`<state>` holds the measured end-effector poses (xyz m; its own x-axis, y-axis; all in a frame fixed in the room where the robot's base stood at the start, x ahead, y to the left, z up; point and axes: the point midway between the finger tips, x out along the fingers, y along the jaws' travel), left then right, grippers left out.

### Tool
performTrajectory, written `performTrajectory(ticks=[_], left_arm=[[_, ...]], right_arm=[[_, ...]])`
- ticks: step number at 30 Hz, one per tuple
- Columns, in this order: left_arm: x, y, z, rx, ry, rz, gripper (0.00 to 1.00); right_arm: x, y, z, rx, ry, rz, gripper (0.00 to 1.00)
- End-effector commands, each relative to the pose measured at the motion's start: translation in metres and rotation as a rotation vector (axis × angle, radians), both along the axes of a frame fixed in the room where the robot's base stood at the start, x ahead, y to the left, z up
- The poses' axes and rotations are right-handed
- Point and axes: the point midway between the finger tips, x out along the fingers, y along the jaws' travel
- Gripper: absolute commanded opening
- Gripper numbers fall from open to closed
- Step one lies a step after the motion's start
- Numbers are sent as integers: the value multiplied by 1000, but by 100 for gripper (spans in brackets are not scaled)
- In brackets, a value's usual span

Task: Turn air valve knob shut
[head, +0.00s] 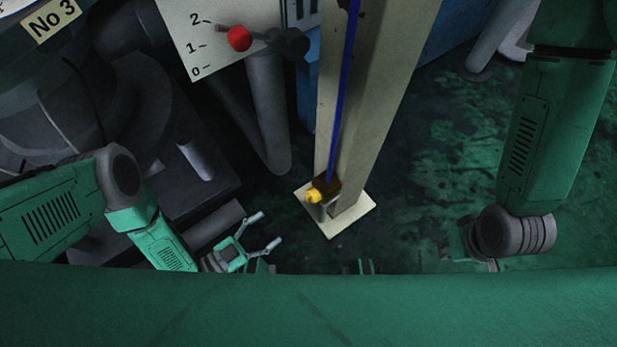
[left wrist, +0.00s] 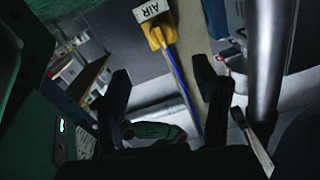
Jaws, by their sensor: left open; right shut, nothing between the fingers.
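The air valve's small yellow knob (head: 313,195) sits on a brown block low on a beige post, where a thin blue pipe (head: 346,90) comes down. In the left wrist view a yellow fitting (left wrist: 163,36) with a white AIR label (left wrist: 150,10) shows beyond the fingers, with the blue pipe running from it. My left gripper (head: 265,231) is open and empty, left of and below the knob in the head view, apart from it. Its dark fingers also show in the left wrist view (left wrist: 161,72). My right gripper (head: 365,266) barely shows above my green body's edge, shut and empty.
The beige post (head: 375,100) stands on a pale base plate (head: 350,219). Upper left are a white scale plate with a red-knobbed lever (head: 239,38) and dark machinery (head: 110,85). Dark green floor (head: 450,150) lies open right of the post.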

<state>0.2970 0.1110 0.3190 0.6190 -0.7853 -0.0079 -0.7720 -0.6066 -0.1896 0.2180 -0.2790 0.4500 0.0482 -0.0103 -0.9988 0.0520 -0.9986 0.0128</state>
Motion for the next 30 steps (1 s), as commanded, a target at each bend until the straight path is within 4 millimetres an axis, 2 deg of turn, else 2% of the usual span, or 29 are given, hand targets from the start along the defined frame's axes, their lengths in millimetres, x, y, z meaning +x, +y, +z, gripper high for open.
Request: performTrajectory(ticks=[5, 21, 30], left_arm=[[9, -11, -2, -10, -9, -3, 55], [74, -93, -3, -6, -6, -2, 55], [85, -105, -1, -9, -6, -1, 55]], right_arm=[[-1, -1, -5, -1, 3, -1, 0], [-1, 0, -36, 0, 2, 0, 0], [-1, -1, -40, 0, 2, -1, 0]])
